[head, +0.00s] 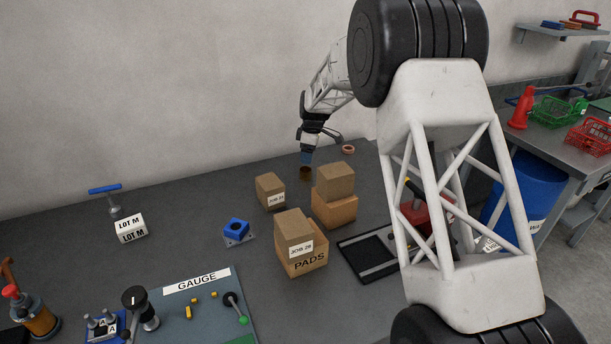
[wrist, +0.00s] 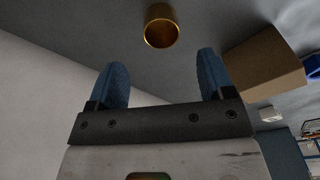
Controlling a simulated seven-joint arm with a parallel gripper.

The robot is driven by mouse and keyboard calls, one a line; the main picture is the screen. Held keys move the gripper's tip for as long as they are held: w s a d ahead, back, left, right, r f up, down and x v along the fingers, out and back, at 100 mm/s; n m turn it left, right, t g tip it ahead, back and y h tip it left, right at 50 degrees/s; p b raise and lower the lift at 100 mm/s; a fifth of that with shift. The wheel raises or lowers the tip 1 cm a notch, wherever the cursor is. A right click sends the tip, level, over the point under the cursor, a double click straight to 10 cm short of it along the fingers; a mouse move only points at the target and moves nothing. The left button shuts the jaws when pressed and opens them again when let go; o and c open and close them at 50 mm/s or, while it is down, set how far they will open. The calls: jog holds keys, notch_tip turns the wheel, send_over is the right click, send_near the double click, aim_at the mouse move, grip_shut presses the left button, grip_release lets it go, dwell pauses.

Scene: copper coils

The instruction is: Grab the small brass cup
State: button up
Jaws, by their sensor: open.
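The small brass cup (head: 305,173) stands on the dark bench top near the wall, behind the cardboard boxes. In the wrist view the brass cup (wrist: 161,27) shows its round open mouth, beyond the fingertips and roughly between their lines. My gripper (head: 307,158) is just above the cup in the head view, pointing down. In the wrist view my gripper (wrist: 158,72) has its two blue fingers spread apart with nothing between them. In the head view the fingers are small and partly overlap the cup, so the exact gap is hard to tell.
A small cardboard box (head: 270,190) and a stack of two boxes (head: 335,208) stand close in front of the cup. One box also shows in the wrist view (wrist: 262,65) at the right. A copper-coloured ring (head: 348,149) lies to the cup's right.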

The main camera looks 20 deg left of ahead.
aim_at(306, 170)
dwell(0.3)
jog(key=shift+a+f, duration=0.15)
jog(key=shift+f, duration=1.2)
jog(key=shift+s+a+f, duration=0.1)
jog(key=shift+a+f, duration=0.05)
jog(key=shift+f, duration=1.15)
jog(key=shift+s+a+f, duration=0.1)
jog(key=shift+a+f, duration=0.05)
jog(key=shift+f, duration=1.15)
jog(key=c, duration=1)
jog(key=shift+r, duration=0.1)
jog(key=shift+r, duration=4.95)
